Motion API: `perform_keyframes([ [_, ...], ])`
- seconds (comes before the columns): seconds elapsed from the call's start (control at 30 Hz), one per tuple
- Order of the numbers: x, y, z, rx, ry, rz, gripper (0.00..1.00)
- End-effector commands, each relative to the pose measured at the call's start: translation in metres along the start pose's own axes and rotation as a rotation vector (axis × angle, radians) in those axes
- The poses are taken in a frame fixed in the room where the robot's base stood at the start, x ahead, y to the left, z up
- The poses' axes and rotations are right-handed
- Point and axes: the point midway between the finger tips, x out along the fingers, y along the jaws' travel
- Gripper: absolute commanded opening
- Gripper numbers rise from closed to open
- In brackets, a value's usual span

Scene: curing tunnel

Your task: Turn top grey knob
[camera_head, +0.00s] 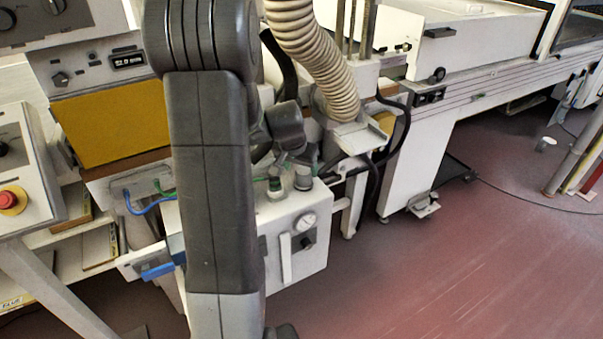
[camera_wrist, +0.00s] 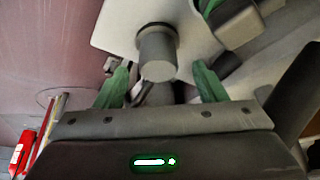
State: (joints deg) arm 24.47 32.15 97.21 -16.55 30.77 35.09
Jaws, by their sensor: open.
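A grey cylindrical knob (camera_wrist: 157,55) stands out from a pale panel in the wrist view. My gripper (camera_wrist: 160,84) is open, with its two green fingertips apart on either side of the knob's line. The knob's end lies between and just beyond the fingers, and I see no finger touching it. In the head view, short grey knobs (camera_head: 303,179) sit on top of a white box (camera_head: 284,240), just below my gripper's end. My arm hides part of the box's left side, and the fingers are small and partly hidden there.
The box's front has a round gauge (camera_head: 306,221) and a white vertical handle (camera_head: 286,258). A ribbed beige hose (camera_head: 306,50) hangs above, and a black cable (camera_head: 397,135) runs to the right. A red emergency button (camera_head: 12,200) is at the left. Open floor lies at the lower right.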

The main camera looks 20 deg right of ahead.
Motion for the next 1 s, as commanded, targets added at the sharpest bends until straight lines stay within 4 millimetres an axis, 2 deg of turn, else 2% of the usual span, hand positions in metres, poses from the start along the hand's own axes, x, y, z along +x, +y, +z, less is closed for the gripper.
perform_keyframes([
  [0.1, 0.019, 0.001, 0.001, 0.001, -0.003, 0.001, 0.64],
  [0.23, 0.032, 0.001, 0.000, 0.001, -0.002, 0.001, 0.64],
  [0.4, 0.039, 0.000, 0.000, 0.001, 0.000, 0.000, 0.64],
  [0.67, 0.039, 0.000, 0.000, 0.001, 0.000, -0.001, 0.64],
  [0.9, 0.039, 0.000, 0.000, 0.001, 0.000, -0.001, 0.20],
  [1.0, 0.039, 0.000, 0.000, -0.001, 0.000, -0.001, 0.20],
])
